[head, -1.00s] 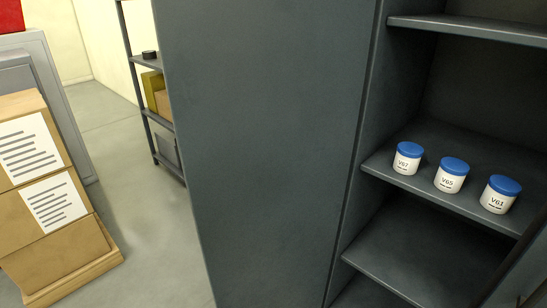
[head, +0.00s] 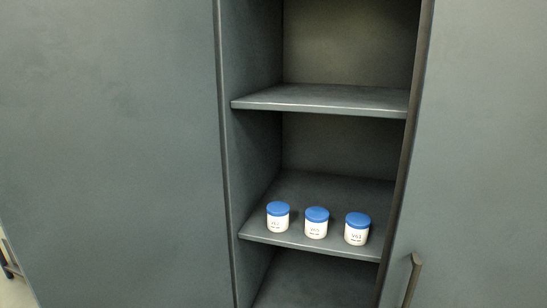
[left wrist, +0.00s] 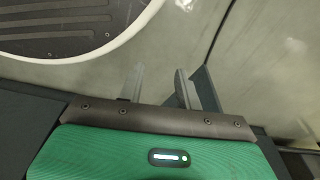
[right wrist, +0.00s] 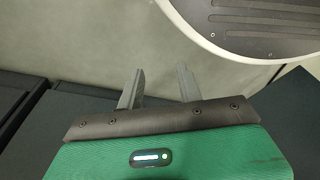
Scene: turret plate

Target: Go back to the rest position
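My left gripper (left wrist: 160,80) shows in the left wrist view, with its two fingers apart and nothing between them. My right gripper (right wrist: 159,80) shows in the right wrist view, also with its fingers apart and empty. Neither gripper shows in the head view. Three white jars with blue lids stand upright in a row on a cabinet shelf (head: 265,235): a left jar (head: 278,217), a middle jar (head: 316,223) and a right jar (head: 356,229). Their labels are too small to read surely now. Both grippers are away from the jars.
A grey cabinet stands ahead, with a broad panel (head: 110,140) at left and a door (head: 480,150) with a handle (head: 412,280) at right. An upper shelf (head: 325,98) is empty. Pale floor (right wrist: 90,40) shows beneath the grippers.

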